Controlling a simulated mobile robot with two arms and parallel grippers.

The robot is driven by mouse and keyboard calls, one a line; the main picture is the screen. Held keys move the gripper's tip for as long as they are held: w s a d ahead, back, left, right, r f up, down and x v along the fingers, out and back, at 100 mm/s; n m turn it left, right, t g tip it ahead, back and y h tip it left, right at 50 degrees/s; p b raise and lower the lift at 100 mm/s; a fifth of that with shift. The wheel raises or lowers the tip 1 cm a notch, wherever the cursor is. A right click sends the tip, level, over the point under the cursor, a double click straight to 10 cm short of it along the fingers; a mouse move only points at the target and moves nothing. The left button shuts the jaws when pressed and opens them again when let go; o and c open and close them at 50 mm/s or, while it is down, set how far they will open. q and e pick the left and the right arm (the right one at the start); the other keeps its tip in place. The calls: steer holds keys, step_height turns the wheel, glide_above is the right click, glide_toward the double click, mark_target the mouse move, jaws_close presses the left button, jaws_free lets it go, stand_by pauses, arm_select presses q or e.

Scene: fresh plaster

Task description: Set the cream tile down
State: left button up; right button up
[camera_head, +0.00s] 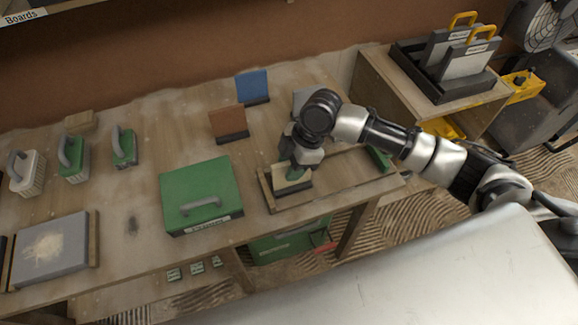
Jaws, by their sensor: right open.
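The cream tile (294,182) stands in front of my right gripper, partly covered by it, with a dark strip along its lower edge. It is at the left end of a shallow wooden tray (338,195) on the workbench. My right gripper (293,168) is open, right at the tile's upper edge; its fingertips are small and partly hidden, so I cannot tell whether they touch the tile. My left gripper is not in view.
A blue tile (252,85) and a brown tile (228,122) stand in dark holders behind. A green box (198,185) sits left of the tray. Several handled tools, including a green one (124,148), stand farther left. A rack (443,75) is at the right.

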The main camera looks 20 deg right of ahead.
steer(key=v, duration=1.1)
steer(key=shift+b, duration=0.35)
